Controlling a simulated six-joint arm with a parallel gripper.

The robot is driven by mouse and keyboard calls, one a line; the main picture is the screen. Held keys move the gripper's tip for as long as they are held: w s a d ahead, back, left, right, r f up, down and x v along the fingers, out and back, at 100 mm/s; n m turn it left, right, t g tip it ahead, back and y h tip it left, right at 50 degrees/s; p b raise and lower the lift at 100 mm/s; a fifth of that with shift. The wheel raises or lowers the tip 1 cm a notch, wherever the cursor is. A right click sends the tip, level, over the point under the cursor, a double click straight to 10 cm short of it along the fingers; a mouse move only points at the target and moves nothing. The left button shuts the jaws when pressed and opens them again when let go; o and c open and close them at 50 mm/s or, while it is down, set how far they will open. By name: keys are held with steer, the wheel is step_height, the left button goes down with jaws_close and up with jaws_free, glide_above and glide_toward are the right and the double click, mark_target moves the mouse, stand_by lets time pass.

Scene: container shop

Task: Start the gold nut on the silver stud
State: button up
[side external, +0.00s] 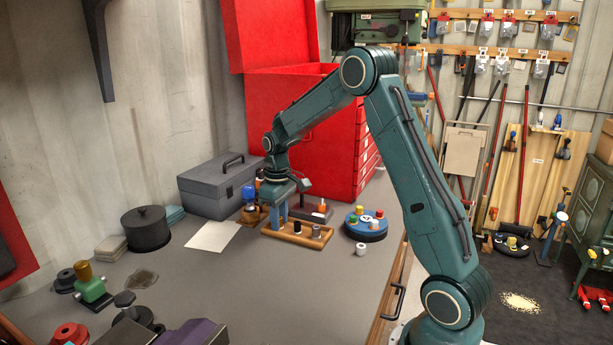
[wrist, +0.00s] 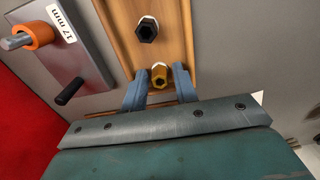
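The gold nut (wrist: 160,77) sits on the wooden tray (wrist: 183,38) in the wrist view, hole facing the camera. My gripper (wrist: 159,78) is open, with one finger on each side of the nut and a small gap visible on both sides. A silver stud (wrist: 15,42) with an orange collar (wrist: 39,35) stands on a grey plate (wrist: 85,45) marked "17 mm", left of the tray. In the side external view my gripper (side external: 276,222) reaches down at the left part of the wooden tray (side external: 318,243); the gold nut cannot be made out there.
A dark hex nut (wrist: 147,29) sits on the tray beyond the gold one. A black pin (wrist: 69,91) rises from the plate. A blue round holder (side external: 366,233) with coloured pieces stands right of the tray. A grey toolbox (side external: 215,188) stands behind left.

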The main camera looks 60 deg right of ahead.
jaws_close()
steer(key=shift+r, duration=0.15)
steer(key=shift+r, duration=2.35)
steer(key=shift+d, duration=0.1)
steer(key=s+d+r, duration=0.2)
steer(key=d, duration=0.1)
steer(key=s+d+r, duration=0.2)
steer(key=s+d, duration=0.1)
steer(key=s+d+r, duration=0.1)
steer(key=s+d, duration=0.1)
steer(key=d, duration=0.1)
steer(key=shift+s+d+r, duration=0.35)
steer(key=shift+d+r, duration=0.05)
